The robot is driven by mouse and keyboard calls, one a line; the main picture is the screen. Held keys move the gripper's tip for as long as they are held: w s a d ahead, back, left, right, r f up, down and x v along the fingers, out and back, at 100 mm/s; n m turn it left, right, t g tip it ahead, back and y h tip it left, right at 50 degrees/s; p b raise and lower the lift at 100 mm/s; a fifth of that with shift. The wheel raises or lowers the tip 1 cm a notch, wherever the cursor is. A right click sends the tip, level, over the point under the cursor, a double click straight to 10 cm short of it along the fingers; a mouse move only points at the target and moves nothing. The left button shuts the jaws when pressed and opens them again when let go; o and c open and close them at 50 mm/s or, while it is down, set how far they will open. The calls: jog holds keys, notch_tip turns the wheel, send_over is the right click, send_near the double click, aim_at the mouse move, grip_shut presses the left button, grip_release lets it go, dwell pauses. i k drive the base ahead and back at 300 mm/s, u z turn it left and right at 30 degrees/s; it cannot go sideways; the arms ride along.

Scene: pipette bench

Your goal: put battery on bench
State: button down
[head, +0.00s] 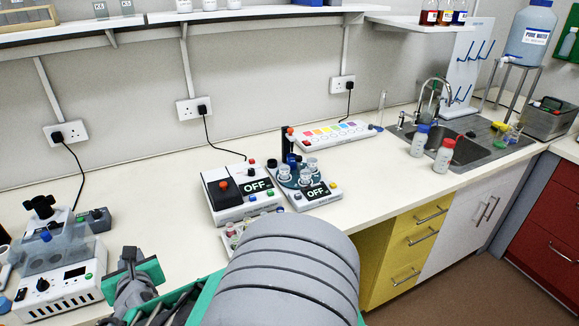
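I cannot pick out a battery for certain in the head view. The bench (385,172) is a long cream worktop along the wall. My grey arm fills the lower middle and hides part of the bench's front. My gripper (138,278), dark grey and green, shows partly at the lower left, near the bench's front edge and right of a white device. Its fingertips are not clear, so I cannot tell whether it is open or holds anything.
A white device with a clear cover (62,270) stands at the left, with a small dark grey unit (95,220) behind it. Two "OFF" devices (240,190) (306,188) stand mid-bench. Bottles (443,155) stand before the sink (470,150). Bare bench lies left of the devices.

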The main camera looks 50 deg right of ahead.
aim_at(378, 175)
jog(key=u, duration=2.45)
jog(key=k, duration=1.45)
jog(key=z, duration=1.8)
